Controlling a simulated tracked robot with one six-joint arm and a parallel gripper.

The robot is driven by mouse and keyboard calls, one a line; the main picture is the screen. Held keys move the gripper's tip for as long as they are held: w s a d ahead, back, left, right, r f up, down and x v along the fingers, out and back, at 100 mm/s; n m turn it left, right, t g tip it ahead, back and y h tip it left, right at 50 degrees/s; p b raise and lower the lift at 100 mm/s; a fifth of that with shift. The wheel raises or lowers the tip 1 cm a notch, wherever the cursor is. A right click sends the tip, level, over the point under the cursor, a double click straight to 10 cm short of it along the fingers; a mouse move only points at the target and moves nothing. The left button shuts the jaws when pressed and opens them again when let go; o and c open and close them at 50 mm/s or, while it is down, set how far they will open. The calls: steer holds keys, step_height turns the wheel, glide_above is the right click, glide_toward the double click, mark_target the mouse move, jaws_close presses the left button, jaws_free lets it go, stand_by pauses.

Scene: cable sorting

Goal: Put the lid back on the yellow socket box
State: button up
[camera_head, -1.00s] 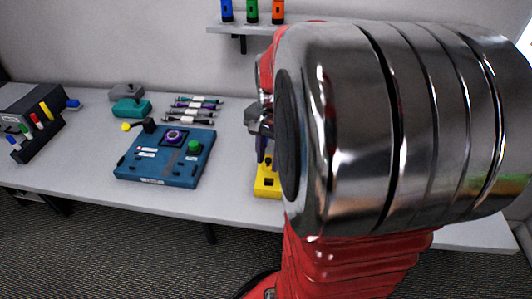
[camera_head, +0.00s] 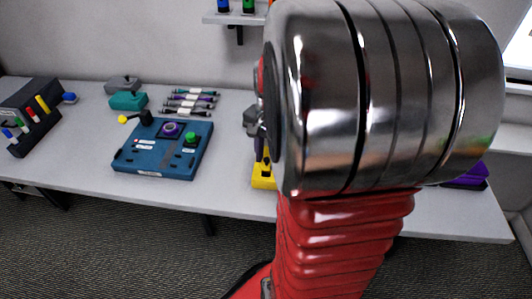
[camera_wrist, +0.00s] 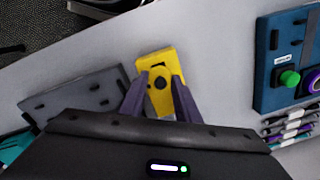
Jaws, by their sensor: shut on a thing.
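The yellow socket box (camera_head: 263,182) stands near the front edge of the table, partly hidden by my arm. In the wrist view the yellow box (camera_wrist: 153,59) shows dark openings on top. My gripper (camera_wrist: 160,76) is over it, with one dark purple finger on each side of a yellow part that has a round dark spot. This part seems to be the lid (camera_wrist: 160,97), held between the fingers. I cannot tell whether the lid touches the box. In the head view only a little of my gripper (camera_head: 260,150) shows above the box.
A blue panel (camera_head: 150,160) with a green button lies to the left. Several cables (camera_head: 190,100) and a teal box (camera_head: 128,101) lie behind it. A grey slotted box (camera_wrist: 85,95) is close beside the yellow box. A purple box (camera_head: 468,178) is at the right.

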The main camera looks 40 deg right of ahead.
steer(key=shift+f, duration=1.5)
steer(key=shift+r, duration=0.15)
stand_by(0.5)
stand_by(0.5)
jaws_close()
stand_by(0.4)
steer(key=o, duration=0.6)
jaws_free()
